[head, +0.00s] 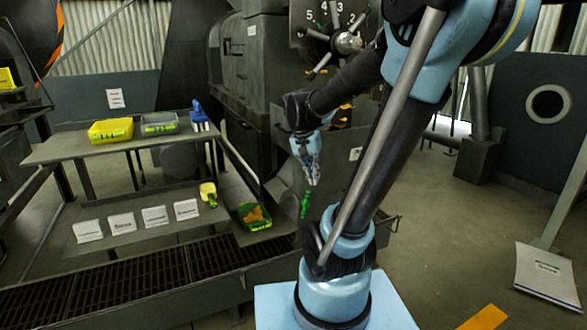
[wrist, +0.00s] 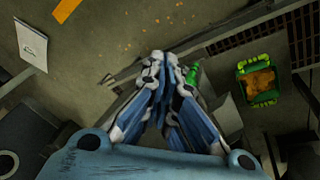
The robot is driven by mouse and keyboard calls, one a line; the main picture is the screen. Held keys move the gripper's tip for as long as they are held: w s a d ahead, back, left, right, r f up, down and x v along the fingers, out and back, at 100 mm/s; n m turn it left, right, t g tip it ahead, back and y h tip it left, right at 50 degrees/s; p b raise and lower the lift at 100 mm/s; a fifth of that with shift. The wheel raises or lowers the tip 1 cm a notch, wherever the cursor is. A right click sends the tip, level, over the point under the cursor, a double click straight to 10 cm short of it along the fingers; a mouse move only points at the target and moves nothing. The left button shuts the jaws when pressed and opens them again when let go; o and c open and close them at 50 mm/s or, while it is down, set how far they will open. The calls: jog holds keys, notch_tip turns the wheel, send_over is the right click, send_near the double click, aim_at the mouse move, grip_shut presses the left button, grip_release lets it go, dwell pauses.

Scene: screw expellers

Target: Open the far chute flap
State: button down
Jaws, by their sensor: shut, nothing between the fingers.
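My gripper (head: 313,181) points down in front of the dark machine, its fingers shut and empty. In the wrist view my gripper (wrist: 164,64) also shows closed fingers. A small green piece, perhaps a handle (head: 305,204), is just below and left of the fingertips in the head view. It shows right beside the fingertips in the wrist view (wrist: 193,75); I cannot tell whether they touch. A grey slanted panel (wrist: 226,117) lies right of the fingers in the wrist view. I cannot tell for sure which part is the far chute flap or how it stands.
A green tray with orange-brown material (head: 254,216) sits on the lower ledge left of my gripper. A two-level metal shelf (head: 65,150) holds a yellow bin (head: 111,131) and a grey bin (head: 159,123). Floor grating (head: 130,285) runs along the front left. Floor at right is mostly clear.

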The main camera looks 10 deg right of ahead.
jog(key=w+a+m+h, duration=0.1)
jog(key=w+a+m, duration=0.1)
jog(key=w, duration=0.5)
jog(key=w+a+m+h, duration=0.2)
jog(key=w+m, duration=0.1)
jog(key=w, duration=0.5)
jog(key=m+t+h, duration=0.2)
jog(key=m+h, duration=0.2)
jog(key=h, duration=0.1)
send_near(297, 174)
notch_tip(297, 174, up, 5)
jog(key=x, duration=0.9)
jog(key=shift+s+f, duration=0.15)
jog(key=shift+f, duration=0.35)
jog(key=shift+d+f, duration=0.15)
jog(key=shift+d, duration=0.35)
